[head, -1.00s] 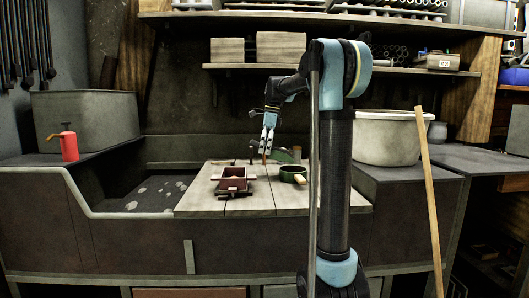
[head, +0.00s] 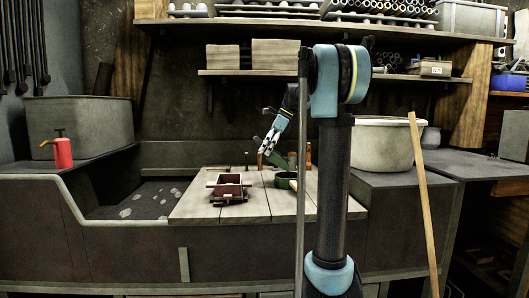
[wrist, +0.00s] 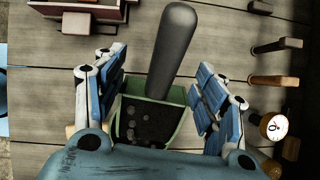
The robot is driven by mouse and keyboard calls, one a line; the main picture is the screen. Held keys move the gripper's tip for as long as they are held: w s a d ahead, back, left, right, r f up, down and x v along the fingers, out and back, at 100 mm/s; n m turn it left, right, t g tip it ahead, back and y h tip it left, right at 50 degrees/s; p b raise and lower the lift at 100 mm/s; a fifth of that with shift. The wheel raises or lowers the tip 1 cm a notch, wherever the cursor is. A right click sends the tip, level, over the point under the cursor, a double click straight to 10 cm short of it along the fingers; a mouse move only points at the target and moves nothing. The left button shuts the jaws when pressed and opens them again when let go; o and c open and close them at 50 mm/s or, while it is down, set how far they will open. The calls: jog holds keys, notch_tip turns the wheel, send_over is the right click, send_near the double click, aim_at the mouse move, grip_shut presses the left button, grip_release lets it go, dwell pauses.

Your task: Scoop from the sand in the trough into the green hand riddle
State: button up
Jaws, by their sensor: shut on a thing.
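My gripper (head: 266,147) is over the wooden board, shut on a green scoop (head: 278,160). In the wrist view the scoop (wrist: 172,122) sits between my gripper's two blue-padded fingers (wrist: 160,105), its thick dark grey handle pointing up the picture. Dark, lumpy material shows inside its pan. The green hand riddle (head: 283,179) stands on the board just below and right of the scoop, partly hidden by my arm. The trough (head: 118,190) is at the left; dark sand with pale patches (head: 145,199) lies in it.
A red moulding box (head: 229,186) stands on the wooden board (head: 245,213), left of the riddle. Several wood-handled tools (wrist: 276,80) lie at the right in the wrist view. A red pump can (head: 62,150) stands on the left ledge, a pale tub (head: 381,143) at the right.

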jog(key=s+d+r+t+y, duration=0.1)
jog(key=d+r+y, duration=0.2)
jog(key=d+y, duration=0.4)
jog(key=shift+d+r, duration=0.25)
jog(key=shift+r, duration=0.15)
dwell(1.2)
jog(key=shift+d, duration=0.1)
jog(key=shift+r, duration=0.1)
dwell(0.4)
jog(key=shift+r+g+h, duration=0.35)
jog(key=shift+r+h, duration=0.15)
jog(key=shift+h, duration=1.75)
jog(key=shift+r+g+h, duration=0.3)
jog(key=shift+r+h, duration=0.15)
jog(key=shift+h, duration=1.85)
jog(key=shift+r+g+h, duration=0.35)
jog(key=shift+r+h, duration=0.15)
jog(key=shift+h, duration=1.75)
